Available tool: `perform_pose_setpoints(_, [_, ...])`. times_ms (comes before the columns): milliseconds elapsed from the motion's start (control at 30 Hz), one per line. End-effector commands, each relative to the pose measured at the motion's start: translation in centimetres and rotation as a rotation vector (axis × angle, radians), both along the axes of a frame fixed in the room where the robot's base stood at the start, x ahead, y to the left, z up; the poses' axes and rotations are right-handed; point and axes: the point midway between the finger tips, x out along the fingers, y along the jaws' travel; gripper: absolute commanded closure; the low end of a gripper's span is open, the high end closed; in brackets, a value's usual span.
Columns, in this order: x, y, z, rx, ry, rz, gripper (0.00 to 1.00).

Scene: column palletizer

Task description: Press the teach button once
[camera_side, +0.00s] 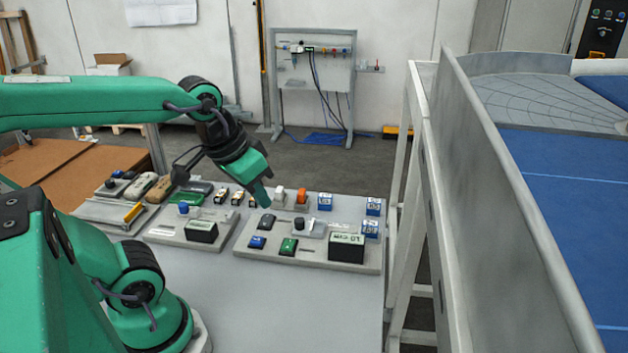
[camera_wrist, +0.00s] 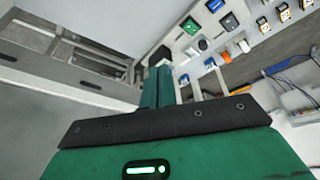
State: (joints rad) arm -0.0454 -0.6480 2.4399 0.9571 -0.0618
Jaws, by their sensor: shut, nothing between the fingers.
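A grey panel (camera_side: 318,262) on the bench carries a blue push button (camera_side: 257,242), a green push button (camera_side: 289,246), a dark rocker-like button (camera_side: 267,221), a black knob (camera_side: 299,222) and a display (camera_side: 346,245). The labels are too small to read, so I cannot tell which is the teach button. My gripper (camera_side: 266,203) points down above the rear left of this panel, seemingly apart from the buttons. Its fingers are shut and empty. In the wrist view my gripper (camera_wrist: 159,67) partly covers the scene, with controls to its upper right.
A second panel (camera_side: 165,237) to the left has a blue knob (camera_side: 184,208) and a display (camera_side: 201,231). The front of the bench is clear. A conveyor rail (camera_side: 490,190) rises at right.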

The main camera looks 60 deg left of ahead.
Motion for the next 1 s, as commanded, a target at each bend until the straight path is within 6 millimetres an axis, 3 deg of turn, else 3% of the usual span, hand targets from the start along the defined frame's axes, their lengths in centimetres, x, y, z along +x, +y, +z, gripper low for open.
perform_pose_setpoints(1000, [4.5,7.9,-4.2,-0.141,0.564,0.626,1.00])
